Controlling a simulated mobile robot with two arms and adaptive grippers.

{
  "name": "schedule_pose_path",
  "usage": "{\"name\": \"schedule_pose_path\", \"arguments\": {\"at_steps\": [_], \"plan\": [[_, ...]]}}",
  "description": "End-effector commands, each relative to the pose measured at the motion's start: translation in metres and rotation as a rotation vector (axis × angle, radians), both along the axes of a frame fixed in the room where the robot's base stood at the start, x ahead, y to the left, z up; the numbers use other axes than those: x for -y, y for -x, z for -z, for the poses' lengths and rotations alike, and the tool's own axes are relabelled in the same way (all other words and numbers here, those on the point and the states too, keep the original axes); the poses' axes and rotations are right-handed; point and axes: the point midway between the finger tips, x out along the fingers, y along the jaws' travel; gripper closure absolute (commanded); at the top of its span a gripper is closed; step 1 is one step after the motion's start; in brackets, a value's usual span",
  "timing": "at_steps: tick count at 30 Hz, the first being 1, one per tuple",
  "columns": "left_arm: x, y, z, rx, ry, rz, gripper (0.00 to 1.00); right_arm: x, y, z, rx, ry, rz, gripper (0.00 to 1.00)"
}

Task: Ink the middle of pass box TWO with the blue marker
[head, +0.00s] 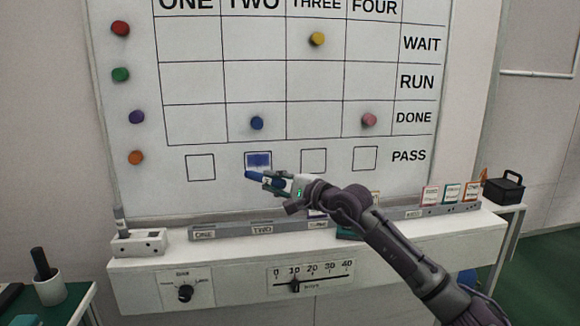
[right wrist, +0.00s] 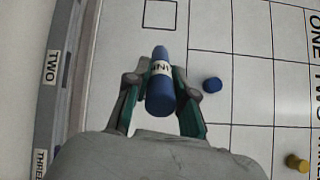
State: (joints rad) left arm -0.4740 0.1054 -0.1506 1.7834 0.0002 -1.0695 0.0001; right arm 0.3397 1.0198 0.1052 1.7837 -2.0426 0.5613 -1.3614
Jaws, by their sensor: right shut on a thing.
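The whiteboard (head: 200,83) has columns ONE to FOUR and a PASS row of small boxes. Pass box TWO (head: 258,155) has blue ink across its upper and middle part. My right gripper (head: 270,181) is shut on the blue marker (head: 252,176), just below that box. In the right wrist view the marker (right wrist: 160,95) lies between the fingers (right wrist: 160,88) and points at the board, hiding pass box TWO. I cannot tell whether its tip touches the board. My left gripper is not in view.
Round magnets sit on the board, one blue (head: 257,123) in DONE under TWO. A ledge (head: 220,265) below carries labelled strips, a white block (head: 138,242) and small cards (head: 452,193). A black-handled box (head: 503,187) stands at right.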

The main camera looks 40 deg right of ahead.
Motion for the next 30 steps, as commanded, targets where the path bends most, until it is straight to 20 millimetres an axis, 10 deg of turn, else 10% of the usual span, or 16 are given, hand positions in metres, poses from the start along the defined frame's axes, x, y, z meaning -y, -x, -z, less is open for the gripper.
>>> {"name": "schedule_pose_path", "arguments": {"at_steps": [13, 30], "plan": [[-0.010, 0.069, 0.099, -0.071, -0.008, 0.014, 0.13, -0.014, -0.009, 0.048, 0.301, -0.035, 0.141, 1.00], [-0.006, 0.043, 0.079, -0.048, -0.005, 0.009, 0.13, -0.005, -0.022, 0.057, 0.319, -0.031, 0.165, 1.00]]}}
